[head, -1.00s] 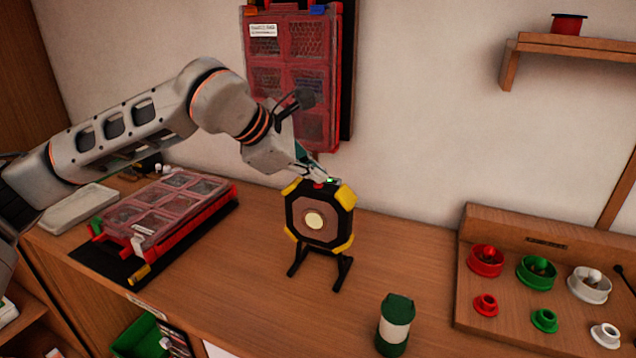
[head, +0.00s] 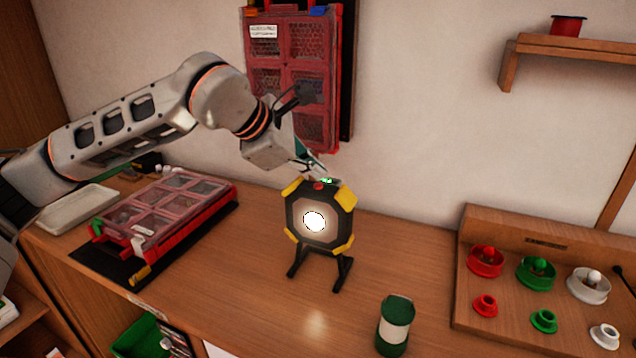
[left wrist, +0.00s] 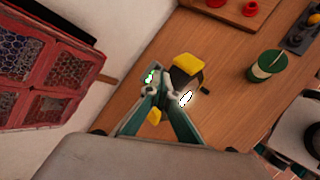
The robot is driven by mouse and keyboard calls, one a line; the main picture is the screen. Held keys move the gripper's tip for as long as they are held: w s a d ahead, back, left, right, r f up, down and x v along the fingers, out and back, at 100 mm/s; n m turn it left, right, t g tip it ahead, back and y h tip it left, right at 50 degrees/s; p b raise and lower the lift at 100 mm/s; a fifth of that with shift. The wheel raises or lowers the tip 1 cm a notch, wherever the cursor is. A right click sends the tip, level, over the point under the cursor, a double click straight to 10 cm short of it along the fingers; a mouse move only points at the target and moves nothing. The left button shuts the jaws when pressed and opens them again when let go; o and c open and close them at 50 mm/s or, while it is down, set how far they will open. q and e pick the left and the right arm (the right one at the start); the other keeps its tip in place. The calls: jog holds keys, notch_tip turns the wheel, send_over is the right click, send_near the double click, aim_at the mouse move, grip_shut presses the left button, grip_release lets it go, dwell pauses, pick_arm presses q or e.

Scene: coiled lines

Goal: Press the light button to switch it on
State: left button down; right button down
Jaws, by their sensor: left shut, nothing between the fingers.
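The light (head: 322,204) is a black octagonal work lamp with yellow corners, upright on a black stand on the bench. Its round face glows bright white. A red button (head: 319,186) shows on its top edge, with a small green spot beside it. My left gripper (head: 325,180) is shut and empty, its fingertips right at the top of the lamp, just behind the button. I cannot tell whether they touch it. In the left wrist view the shut fingertips (left wrist: 160,97) are over the lamp (left wrist: 188,70), which they partly hide. My right gripper is not seen in the head view.
A red organiser case (head: 165,215) lies on the bench at left, and another (head: 300,80) hangs on the wall behind. A green and white canister (head: 394,326) stands in front right. A wooden board (head: 500,225) with coloured pieces is at right. The bench between is clear.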

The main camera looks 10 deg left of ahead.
aim_at(316, 186)
pick_arm(q)
jog(key=shift+r, duration=0.15)
jog(key=shift+r+p, duration=1.55)
jog(key=shift+r, duration=1.35)
jog(key=shift+f, duration=0.1)
